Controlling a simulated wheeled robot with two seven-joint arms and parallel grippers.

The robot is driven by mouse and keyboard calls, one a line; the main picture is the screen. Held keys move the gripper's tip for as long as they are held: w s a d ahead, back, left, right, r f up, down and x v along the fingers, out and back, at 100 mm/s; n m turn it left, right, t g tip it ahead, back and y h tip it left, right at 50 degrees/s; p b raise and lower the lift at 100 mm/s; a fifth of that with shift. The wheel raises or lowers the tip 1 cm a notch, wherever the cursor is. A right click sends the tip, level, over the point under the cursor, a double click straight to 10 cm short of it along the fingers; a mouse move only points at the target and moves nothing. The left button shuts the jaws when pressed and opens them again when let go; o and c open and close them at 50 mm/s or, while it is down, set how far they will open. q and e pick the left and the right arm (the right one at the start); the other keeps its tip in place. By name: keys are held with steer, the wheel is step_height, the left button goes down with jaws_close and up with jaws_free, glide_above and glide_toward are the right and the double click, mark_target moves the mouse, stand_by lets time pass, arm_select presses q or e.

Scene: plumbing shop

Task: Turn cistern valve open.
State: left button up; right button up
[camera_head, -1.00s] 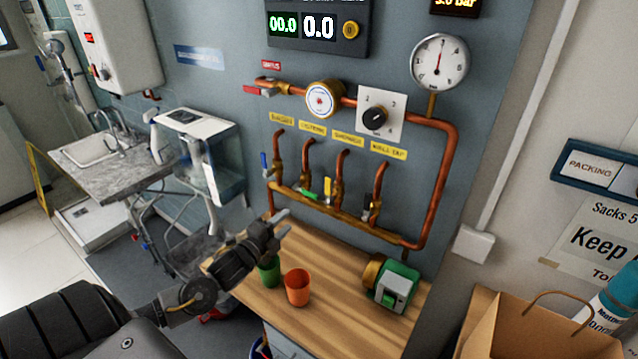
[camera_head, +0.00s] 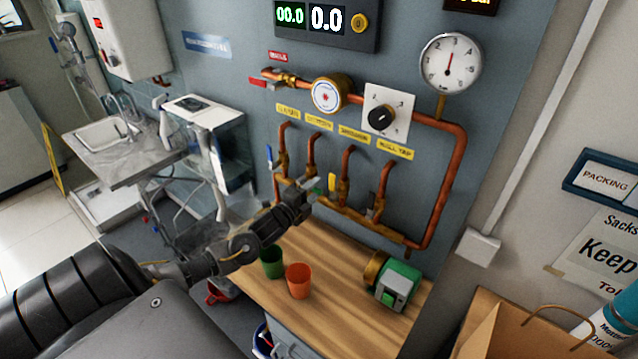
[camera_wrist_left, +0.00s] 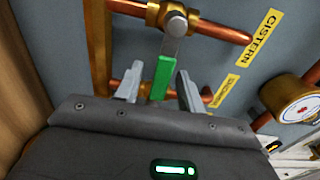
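The cistern valve's lever has a green grip (camera_wrist_left: 162,78) on a grey stem, pivoting on a brass body (camera_wrist_left: 172,18) beneath the yellow CISTERN label (camera_wrist_left: 263,38) in the left wrist view. My left gripper (camera_wrist_left: 159,90) is open, with one finger on each side of the green grip. Gaps show between the fingers and the grip. In the head view my left gripper (camera_head: 313,190) reaches the second valve from the left and hides its green lever. That valve's copper riser (camera_head: 313,150) shows above it. My right gripper is not in view.
Neighbouring valves have a blue lever (camera_head: 269,157) and a yellow lever (camera_head: 332,182). The wooden bench (camera_head: 335,285) below holds a green cup (camera_head: 272,262), an orange cup (camera_head: 299,280) and a green pump (camera_head: 397,284). A round gauge (camera_head: 451,63) hangs upper right.

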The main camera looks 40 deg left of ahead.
arm_select(q)
steer(key=shift+w, duration=1.15)
jaws_close()
